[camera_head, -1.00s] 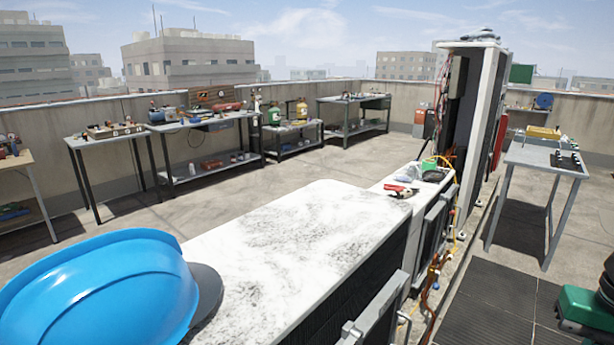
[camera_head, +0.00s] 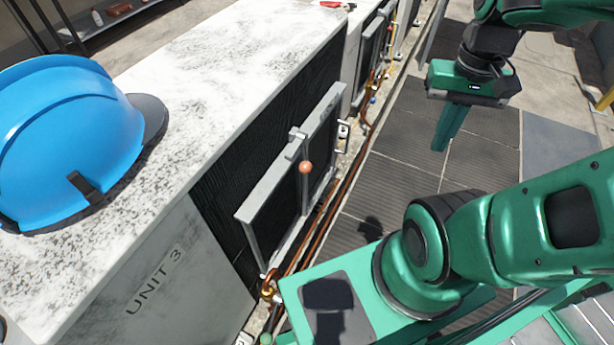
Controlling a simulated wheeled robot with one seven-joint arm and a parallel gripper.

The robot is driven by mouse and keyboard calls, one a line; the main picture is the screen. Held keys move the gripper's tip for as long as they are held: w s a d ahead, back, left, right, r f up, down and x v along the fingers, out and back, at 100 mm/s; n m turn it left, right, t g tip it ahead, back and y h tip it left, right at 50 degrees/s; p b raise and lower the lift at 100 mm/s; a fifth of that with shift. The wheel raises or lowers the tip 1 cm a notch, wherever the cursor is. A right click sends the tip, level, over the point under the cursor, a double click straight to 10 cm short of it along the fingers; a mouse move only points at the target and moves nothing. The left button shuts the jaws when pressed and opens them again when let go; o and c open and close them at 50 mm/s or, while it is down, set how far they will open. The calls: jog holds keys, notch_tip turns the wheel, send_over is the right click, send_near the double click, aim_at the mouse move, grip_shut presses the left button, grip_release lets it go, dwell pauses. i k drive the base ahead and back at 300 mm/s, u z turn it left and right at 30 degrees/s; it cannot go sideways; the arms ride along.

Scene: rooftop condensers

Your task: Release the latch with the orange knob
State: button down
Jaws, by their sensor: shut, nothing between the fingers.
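The orange knob (camera_head: 305,167) is a small ball at the middle of a grey panel frame (camera_head: 258,205) on the side of the condenser unit. It sits at the lower end of a grey latch (camera_head: 298,145) that reaches up to the frame's top edge. My gripper (camera_head: 439,148) is to the right of the knob, over the dark floor mats and clear of the unit. It points down, with its fingers shut and empty. My arm runs along the right side of the view. Nothing hides the knob.
A blue hard hat (camera_head: 72,135) lies on the white condenser top (camera_head: 215,75), whose end wall reads UNIT 3. Copper pipes (camera_head: 335,200) run along the unit's base below the frame. Dark mats (camera_head: 400,185) leave clear floor between unit and arm.

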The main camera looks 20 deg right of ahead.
aim_at(305, 167)
jog(key=k, duration=1.35)
jog(key=z, duration=0.4)
jog(key=i, duration=0.5)
jog(key=u, duration=0.05)
